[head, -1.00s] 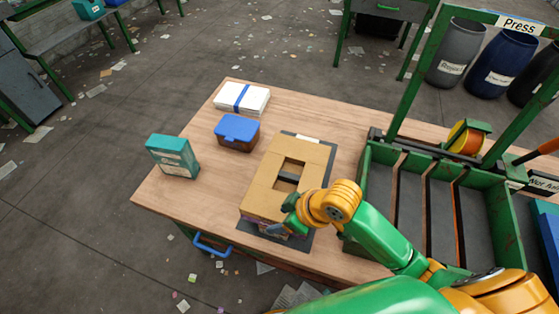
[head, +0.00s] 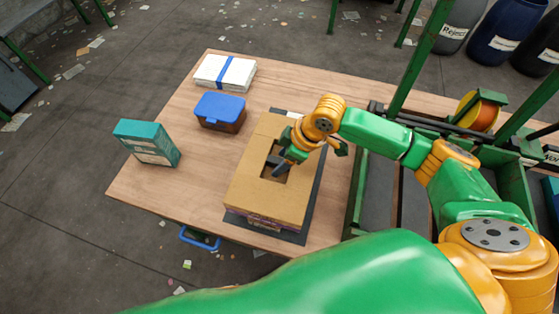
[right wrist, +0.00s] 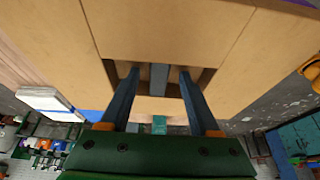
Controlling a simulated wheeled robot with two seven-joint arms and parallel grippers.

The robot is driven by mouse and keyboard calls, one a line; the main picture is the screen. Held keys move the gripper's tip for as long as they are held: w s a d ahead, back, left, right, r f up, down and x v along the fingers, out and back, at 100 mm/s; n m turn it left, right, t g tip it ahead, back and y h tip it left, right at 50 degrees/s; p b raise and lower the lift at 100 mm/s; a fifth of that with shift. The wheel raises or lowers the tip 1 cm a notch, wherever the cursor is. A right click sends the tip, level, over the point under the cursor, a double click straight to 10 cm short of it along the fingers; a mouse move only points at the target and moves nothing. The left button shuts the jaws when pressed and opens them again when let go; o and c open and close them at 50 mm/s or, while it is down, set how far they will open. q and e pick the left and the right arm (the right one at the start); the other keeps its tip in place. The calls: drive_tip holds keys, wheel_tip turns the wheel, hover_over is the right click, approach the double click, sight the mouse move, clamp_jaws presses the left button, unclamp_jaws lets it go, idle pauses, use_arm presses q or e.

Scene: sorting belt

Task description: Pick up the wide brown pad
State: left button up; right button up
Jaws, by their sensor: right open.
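The wide brown pad (head: 246,188) lies flat on a dark mat (head: 318,188) on the table, with a box-like printed side at its near edge. It has a rectangular opening in its middle, crossed by a grey bar (right wrist: 159,76). My right gripper (head: 281,163) is over the opening, angled down toward it. In the right wrist view its two blue-grey fingers are open, one on each side of the grey bar, with nothing between them touching. How deep the fingertips reach is unclear. The left gripper is not in view.
A blue-lidded brown box (head: 220,110), white papers with a blue band (head: 226,72) and a teal box (head: 147,142) stand left of the pad. A green-framed sorting belt (head: 356,195) is to the right. The table's front left is clear.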

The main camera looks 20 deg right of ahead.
drive_tip(key=shift+w+f, duration=0.15)
drive_tip(key=shift+w, duration=0.05)
drive_tip(key=shift+c, duration=0.2)
drive_tip(key=shift+s, duration=0.15)
clamp_jaws()
drive_tip(key=shift+r, duration=0.2)
